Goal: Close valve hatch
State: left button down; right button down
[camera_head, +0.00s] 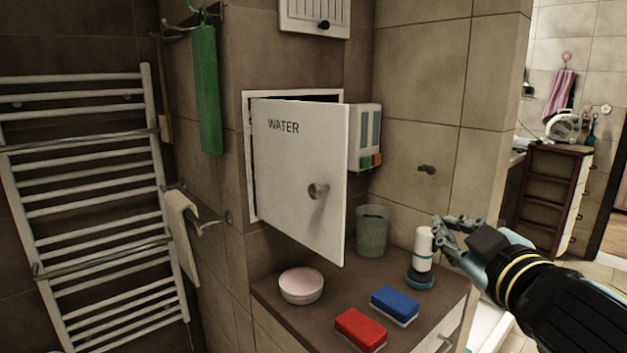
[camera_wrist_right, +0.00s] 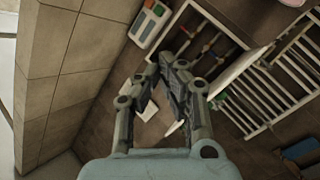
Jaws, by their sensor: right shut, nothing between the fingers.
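The valve hatch has a white door (camera_head: 290,165) marked WATER with a round metal knob (camera_head: 318,190). The door stands partly open, swung out from the white frame (camera_head: 248,110) on the wall, with a dark gap along its top. In the right wrist view the door (camera_wrist_right: 240,72) is seen nearly edge-on beside the open recess (camera_wrist_right: 203,45), where pipes show. My right gripper (camera_head: 441,232) is shut and empty, to the right of the door and apart from it. It also shows in the right wrist view (camera_wrist_right: 172,62). My left gripper is not in view.
Below the door, a brown counter (camera_head: 285,318) holds a pink-topped bowl (camera_head: 301,286), red sponge (camera_head: 360,330), blue sponge (camera_head: 395,305), grey cup (camera_head: 372,232) and white bottle (camera_head: 423,250) near my gripper. A dispenser (camera_head: 364,135) hangs behind the door. A towel rail (camera_head: 95,200) stands left.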

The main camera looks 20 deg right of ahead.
aim_at(314, 196)
jog(key=w+a+r+n+t+y, duration=0.3)
jog(key=a+r+n+y, duration=0.6)
jog(key=n+y, duration=0.45)
jog(key=a+f+n+g+y, duration=0.3)
jog(key=a+f+n+g, duration=0.2)
jog(key=n+g, duration=0.15)
jog(key=p+x, duration=0.3)
jog(key=x, duration=0.6)
jog(key=d, duration=0.1)
jog(key=w+d, duration=0.1)
jog(key=d, duration=0.1)
jog(key=shift+w+d+f+n+t+b, duration=0.1)
jog(key=shift+w+d+n+t+b, duration=0.15)
jog(key=shift+n+t+b, duration=0.1)
jog(key=shift+a, duration=0.1)
